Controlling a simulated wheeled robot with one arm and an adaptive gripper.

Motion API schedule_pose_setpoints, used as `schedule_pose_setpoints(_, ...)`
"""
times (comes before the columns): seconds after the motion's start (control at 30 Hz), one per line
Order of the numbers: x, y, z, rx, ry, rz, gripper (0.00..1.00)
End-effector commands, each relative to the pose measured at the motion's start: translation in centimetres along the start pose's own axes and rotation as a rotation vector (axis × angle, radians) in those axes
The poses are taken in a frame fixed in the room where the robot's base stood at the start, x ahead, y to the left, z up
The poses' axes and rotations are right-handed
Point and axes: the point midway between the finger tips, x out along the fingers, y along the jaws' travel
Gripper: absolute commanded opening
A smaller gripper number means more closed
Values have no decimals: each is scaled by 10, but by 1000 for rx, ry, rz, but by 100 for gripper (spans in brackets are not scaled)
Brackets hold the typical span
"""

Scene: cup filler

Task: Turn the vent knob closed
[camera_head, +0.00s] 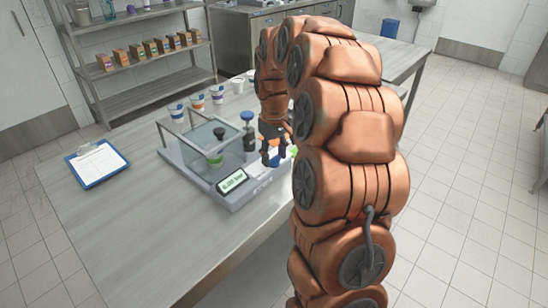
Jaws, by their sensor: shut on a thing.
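The cup filler (232,172) stands on the steel table, with a clear chamber at its left and a lit green display on its front. A dark post with a blue cap (247,118) stands beside the chamber. My gripper (271,158) points down over the right part of the filler, right of that post. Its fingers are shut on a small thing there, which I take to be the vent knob. The fingers hide most of it, so its turn angle cannot be told.
Several cups (197,102) stand in a row behind the filler. A clipboard (97,163) lies on the table at the left. A shelf (150,88) with several small boxes is at the back. The front left of the table (150,235) is clear.

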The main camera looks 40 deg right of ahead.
Motion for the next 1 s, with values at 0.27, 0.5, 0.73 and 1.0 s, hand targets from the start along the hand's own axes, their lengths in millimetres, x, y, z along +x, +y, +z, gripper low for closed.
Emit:
schedule_pose_setpoints(0.27,1,-1,0,-144,0,-2,13)
schedule_pose_setpoints(0.5,0,0,0,-195,-1,-1,13)
schedule_pose_setpoints(0.73,0,0,0,-205,-1,-1,13)
schedule_pose_setpoints(1.0,0,0,0,-204,-1,-1,53)
